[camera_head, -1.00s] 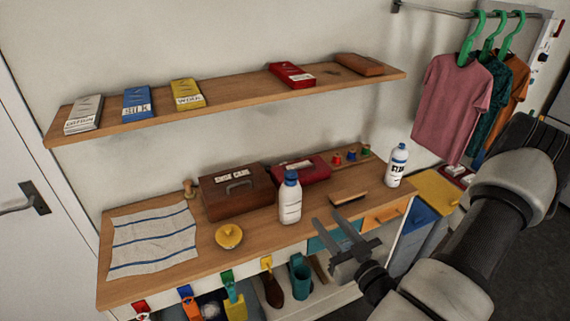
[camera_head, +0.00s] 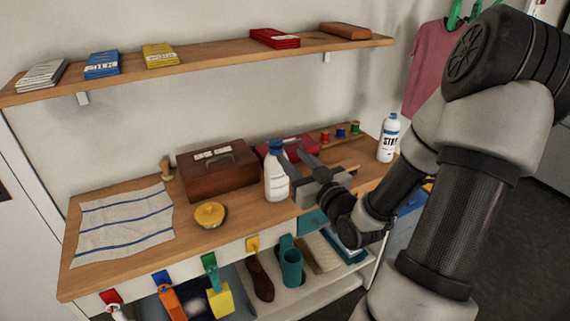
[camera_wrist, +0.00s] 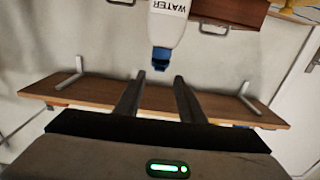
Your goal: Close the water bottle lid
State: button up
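The white water bottle (camera_head: 276,184) stands upright on the wooden counter, in front of the red box. Its blue lid (camera_head: 276,147) is at the top; I cannot tell from the head view whether it is open. In the wrist view, the bottle (camera_wrist: 170,18) appears upside down with "WATER" on its label. Its blue lid (camera_wrist: 162,54) has a darker part at its end. My gripper (camera_head: 291,155) is open and empty, with its fingers reaching toward the lid from the right. In the wrist view, the fingertips (camera_wrist: 159,75) lie just beyond the lid, apart from each other.
A brown box (camera_head: 215,176) and a red box (camera_head: 287,146) stand behind the bottle. A yellow round object (camera_head: 209,214) and a striped cloth (camera_head: 122,224) lie to the left. A white STAR bottle (camera_head: 388,140) stands to the right. A shelf (camera_head: 210,66) runs above.

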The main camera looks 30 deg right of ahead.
aim_at(277, 142)
jog(key=w, duration=0.5)
jog(key=shift+w+a, duration=0.1)
jog(key=shift+w, duration=0.05)
